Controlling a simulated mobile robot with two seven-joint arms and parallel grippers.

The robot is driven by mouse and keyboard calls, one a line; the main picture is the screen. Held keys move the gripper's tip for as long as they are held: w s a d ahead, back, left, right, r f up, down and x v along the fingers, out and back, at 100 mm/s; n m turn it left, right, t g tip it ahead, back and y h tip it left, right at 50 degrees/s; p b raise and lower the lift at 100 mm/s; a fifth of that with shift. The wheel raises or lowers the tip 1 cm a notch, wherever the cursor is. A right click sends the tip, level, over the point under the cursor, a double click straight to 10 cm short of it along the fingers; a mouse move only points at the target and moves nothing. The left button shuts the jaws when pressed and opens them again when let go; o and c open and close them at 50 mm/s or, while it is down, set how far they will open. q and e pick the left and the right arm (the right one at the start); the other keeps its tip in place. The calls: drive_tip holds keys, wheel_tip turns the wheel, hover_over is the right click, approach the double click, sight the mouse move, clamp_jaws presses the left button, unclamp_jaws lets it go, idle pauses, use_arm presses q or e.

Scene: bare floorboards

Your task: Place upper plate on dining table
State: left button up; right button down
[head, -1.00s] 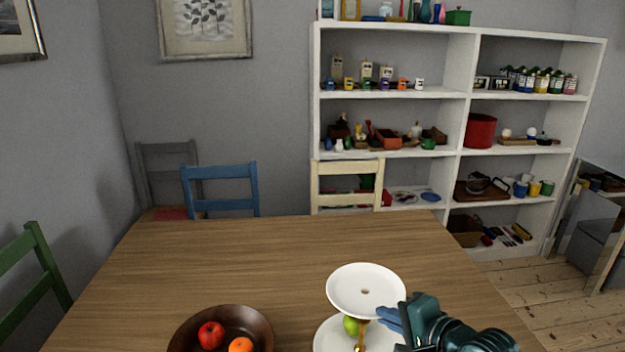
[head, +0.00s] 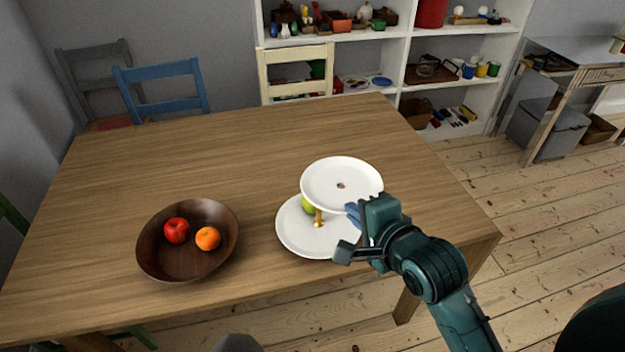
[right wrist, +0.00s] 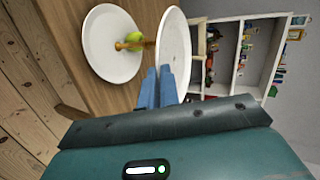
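The upper plate (head: 330,180) is white and round with a small centre hole. It is above the larger lower plate (head: 292,238) of a stand on the wooden dining table (head: 230,140). Gold stem parts (head: 319,218) and a green fruit (head: 308,205) show between the plates. My right gripper (head: 352,213) is at the upper plate's near right rim. In the right wrist view its blue fingers (right wrist: 157,85) are nearly together at the rim of the upper plate (right wrist: 175,50). Whether the plate still rests on the stem cannot be told. My left gripper is out of view.
A brown bowl (head: 180,262) with a red apple (head: 177,230) and an orange (head: 208,238) stands left of the stand. The table's far half is clear. A blue chair (head: 160,88) and a cream chair (head: 295,72) stand behind it, before a white shelf (head: 390,68).

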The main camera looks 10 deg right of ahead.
sight(338, 198)
drive_tip(key=w, duration=0.1)
drive_tip(key=w+n+y, duration=0.1)
drive_tip(key=w, duration=0.1)
drive_tip(key=w+f+n+y, duration=0.1)
drive_tip(key=shift+w+a+g, duration=0.2)
drive_tip(key=shift+a+g, duration=0.2)
drive_tip(key=w, duration=0.1)
drive_tip(key=w+d+n+y, duration=0.1)
drive_tip(key=w+y, duration=0.1)
drive_tip(key=w, duration=0.1)
drive_tip(key=shift+d+r+n+g+b, duration=0.15)
drive_tip(key=shift+r+n+g+b, duration=0.15)
drive_tip(key=shift+r+n+g, duration=0.1)
drive_tip(key=shift+w+d+r, duration=0.15)
drive_tip(key=shift+w+d, duration=0.1)
drive_tip(key=shift+w, duration=0.15)
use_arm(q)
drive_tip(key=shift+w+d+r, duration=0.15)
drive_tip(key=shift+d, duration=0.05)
use_arm(e)
wheel_tip(338, 198, down, 5)
drive_tip(key=shift+f, duration=0.1)
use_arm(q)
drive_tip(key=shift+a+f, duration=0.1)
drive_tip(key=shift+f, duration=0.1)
use_arm(e)
wheel_tip(338, 198, down, 4)
drive_tip(key=shift+f, duration=0.25)
